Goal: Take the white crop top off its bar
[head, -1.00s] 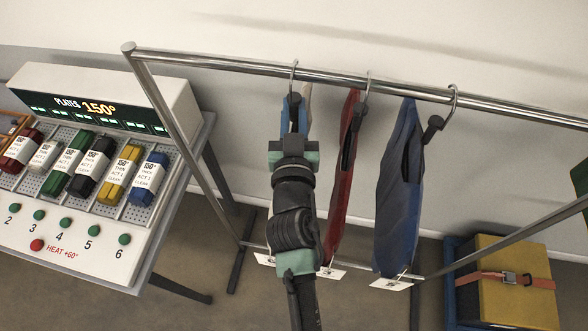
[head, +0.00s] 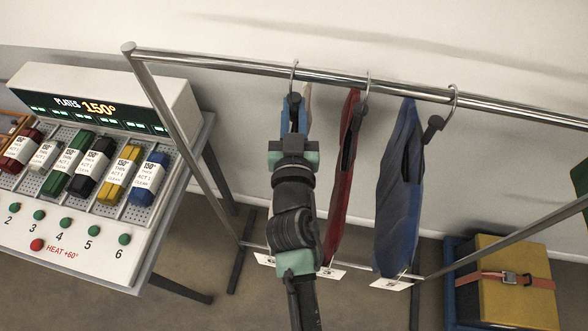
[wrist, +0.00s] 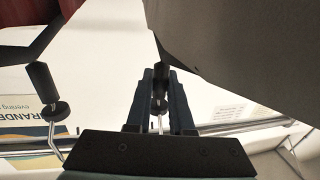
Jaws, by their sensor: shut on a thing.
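My gripper (head: 294,112) is up under the metal bar (head: 220,66) at the leftmost hanger (head: 294,75). In the wrist view my dark blue fingers are shut on the black grip of that hanger (wrist: 160,82). The hanger's hook is still over the bar. The garment under it is mostly hidden behind my arm in the head view; only a thin pale edge (head: 308,95) shows beside the fingers. I cannot make out the white crop top clearly. A large grey, shaded surface (wrist: 240,50) fills the wrist view's upper right; I cannot tell what it is.
A red garment (head: 341,180) and a blue garment (head: 397,190) hang close to the right. A heating-plate station (head: 70,235) stands at left. A yellow strapped case (head: 510,265) sits at lower right. White tags show near the lower rail.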

